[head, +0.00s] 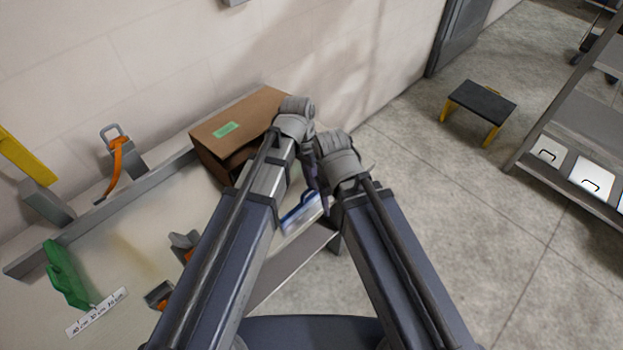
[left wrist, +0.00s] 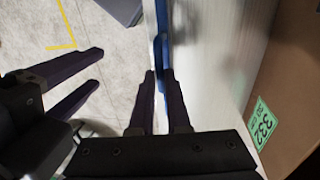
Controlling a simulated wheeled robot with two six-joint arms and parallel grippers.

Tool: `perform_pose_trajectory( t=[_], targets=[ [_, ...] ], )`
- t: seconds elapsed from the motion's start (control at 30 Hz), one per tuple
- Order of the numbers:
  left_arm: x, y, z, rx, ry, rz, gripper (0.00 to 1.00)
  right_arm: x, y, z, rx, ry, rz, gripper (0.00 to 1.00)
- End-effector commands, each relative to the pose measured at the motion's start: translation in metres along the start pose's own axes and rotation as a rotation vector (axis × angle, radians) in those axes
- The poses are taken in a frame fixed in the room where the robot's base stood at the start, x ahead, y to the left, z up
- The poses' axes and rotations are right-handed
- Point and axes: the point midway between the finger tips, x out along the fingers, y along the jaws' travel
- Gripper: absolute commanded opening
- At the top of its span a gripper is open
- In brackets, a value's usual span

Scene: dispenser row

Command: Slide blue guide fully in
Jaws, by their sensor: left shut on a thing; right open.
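The blue guide (head: 299,212) shows in the head view as a short blue strip at the table's right edge, between my two arms. In the left wrist view the blue guide (left wrist: 163,50) is a narrow blue strip running along the edge of the pale tabletop. My left gripper (left wrist: 163,76) is shut on it, with a dark finger on each side. My right gripper (left wrist: 101,70) is open and empty to the left of it, over the floor. Both sets of fingertips are mostly hidden by my arms in the head view. How far the guide is in cannot be told.
A cardboard box (head: 240,128) with a green label stands on the table beside my left gripper. A green dispenser (head: 66,275), an orange-handled one (head: 117,165) and a yellow one (head: 25,157) are further left. A step stool (head: 480,104) and shelf rack (head: 590,130) stand right, with clear floor between.

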Motion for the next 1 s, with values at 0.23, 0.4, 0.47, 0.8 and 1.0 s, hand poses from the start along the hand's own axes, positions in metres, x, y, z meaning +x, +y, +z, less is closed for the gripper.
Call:
perform_pose_trajectory(
  t=[0.23, 0.4, 0.47, 0.8, 1.0],
  targets=[
    [0.000, 0.000, 0.000, 0.000, 0.000, 0.000, 0.00, 0.000, 0.000, 0.000, 0.000, 0.000, 0.000, 0.50],
    [0.000, 0.000, 0.000, 0.000, 0.000, 0.000, 0.00, 0.000, 0.000, 0.000, 0.000, 0.000, 0.000, 0.50],
    [0.000, 0.000, 0.000, 0.000, 0.000, 0.000, 0.00, 0.000, 0.000, 0.000, 0.000, 0.000, 0.000, 0.50],
    [-0.003, -0.013, -0.002, -0.003, 0.000, -0.001, 0.00, 0.000, 0.000, 0.000, 0.000, 0.000, 0.000, 0.50],
    [-0.012, -0.060, -0.003, -0.006, 0.001, -0.002, 0.00, 0.000, 0.000, 0.000, 0.000, 0.000, 0.000, 0.50]
  ],
)
